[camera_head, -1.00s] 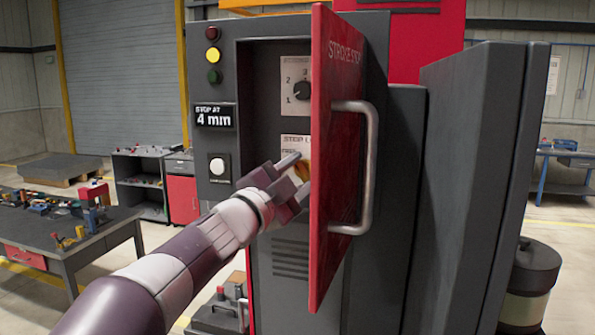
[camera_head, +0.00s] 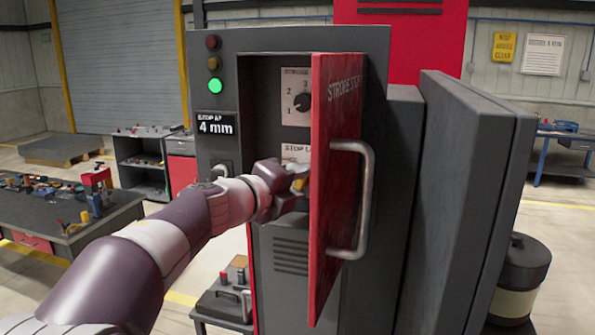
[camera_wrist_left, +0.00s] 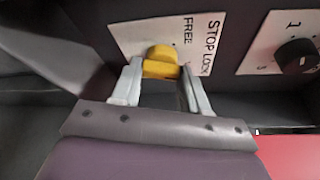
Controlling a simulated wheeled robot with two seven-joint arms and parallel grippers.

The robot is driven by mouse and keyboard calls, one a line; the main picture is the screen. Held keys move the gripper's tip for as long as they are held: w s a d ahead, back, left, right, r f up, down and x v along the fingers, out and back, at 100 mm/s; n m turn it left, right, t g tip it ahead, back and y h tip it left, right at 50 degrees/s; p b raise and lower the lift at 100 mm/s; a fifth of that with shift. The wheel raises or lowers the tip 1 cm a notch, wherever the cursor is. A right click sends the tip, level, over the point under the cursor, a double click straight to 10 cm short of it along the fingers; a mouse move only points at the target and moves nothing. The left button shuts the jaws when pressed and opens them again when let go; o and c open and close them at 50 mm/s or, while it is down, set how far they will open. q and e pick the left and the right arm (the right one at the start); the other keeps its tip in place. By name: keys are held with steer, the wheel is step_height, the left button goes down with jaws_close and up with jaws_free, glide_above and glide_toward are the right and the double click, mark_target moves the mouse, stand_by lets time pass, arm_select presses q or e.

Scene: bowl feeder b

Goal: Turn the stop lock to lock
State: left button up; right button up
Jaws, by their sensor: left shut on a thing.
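The stop lock is a yellow knob on a white plate marked STOP LOCK and FREE; in the left wrist view the knob (camera_wrist_left: 160,62) sits between my fingers. The plate (camera_wrist_left: 192,40) shows beside it, and its top edge (camera_head: 295,150) shows in the head view. My left gripper (camera_wrist_left: 158,78) is shut on the knob. In the head view my left gripper (camera_head: 298,186) reaches into the cabinet recess, and a bit of yellow shows at its tips. The LOCK mark is not readable separately from the title. My right gripper is not in view.
The open red door (camera_head: 335,200) with its grey handle (camera_head: 368,190) stands just right of my gripper. A black stroke dial (camera_head: 304,101) is above the lock. The lamp column shows a lit green lamp (camera_head: 215,86).

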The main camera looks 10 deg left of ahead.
arm_select(q)
steer(key=m+p, duration=0.2)
steer(key=shift+r+m+g+y, duration=0.1)
steer(key=shift+m+g+y, duration=0.2)
steer(key=shift+g+y, duration=0.1)
steer(key=shift+m+y+p, duration=0.5)
steer(key=shift+m+p, duration=0.2)
steer(key=shift+p, duration=0.15)
steer(key=shift+f, duration=0.2)
steer(key=o, duration=1.1)
steer(key=shift+c, duration=0.2)
steer(key=shift+r, duration=0.1)
